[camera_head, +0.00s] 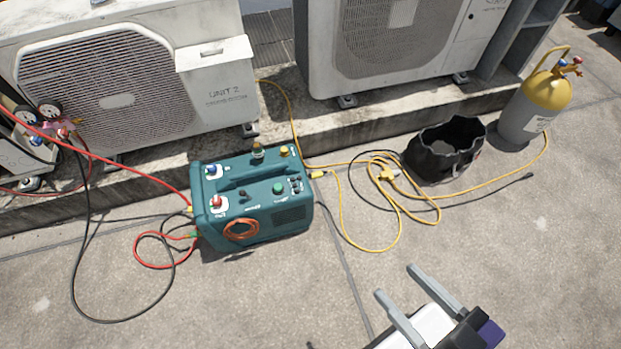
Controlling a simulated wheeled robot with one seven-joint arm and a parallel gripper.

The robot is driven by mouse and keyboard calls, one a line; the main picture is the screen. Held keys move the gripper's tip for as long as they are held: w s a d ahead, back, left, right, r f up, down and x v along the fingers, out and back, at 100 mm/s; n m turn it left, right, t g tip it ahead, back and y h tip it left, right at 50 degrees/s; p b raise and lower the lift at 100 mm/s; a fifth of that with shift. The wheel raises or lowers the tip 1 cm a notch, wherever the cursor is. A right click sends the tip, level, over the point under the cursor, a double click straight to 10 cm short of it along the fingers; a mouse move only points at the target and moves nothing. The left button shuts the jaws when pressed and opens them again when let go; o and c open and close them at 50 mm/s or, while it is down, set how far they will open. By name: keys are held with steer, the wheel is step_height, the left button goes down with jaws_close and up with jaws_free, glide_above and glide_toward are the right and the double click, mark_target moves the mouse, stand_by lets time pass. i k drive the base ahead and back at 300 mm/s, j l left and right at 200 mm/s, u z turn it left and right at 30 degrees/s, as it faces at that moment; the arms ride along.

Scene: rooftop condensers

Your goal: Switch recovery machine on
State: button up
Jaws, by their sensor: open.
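The recovery machine (262,222) is a teal box standing on the concrete floor at centre left. Its top panel carries a blue knob (211,169), a red knob (216,201), a green knob (278,188) and a small dark switch cluster (295,184) near the right end. Which of these is the power switch is too small to tell. An orange coil hangs on its front. My gripper (398,281) is at the bottom right, open and empty, with two grey fingers apart. It is right of and in front of the machine, not touching it.
Condenser units (100,90) stand on a concrete ledge behind. Red and black hoses lie left of the machine; a yellow hose (342,215) lies right. A black bag (447,152) and a yellow-grey cylinder (535,105) stand at right. The floor between gripper and machine is mostly clear.

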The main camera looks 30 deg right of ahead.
mark_target(242, 193)
steer(key=i+l+u, duration=0.2)
steer(key=l+u, duration=0.25)
steer(key=l, duration=0.2)
steer(key=i+l+u, duration=0.2)
steer(key=l, duration=0.15)
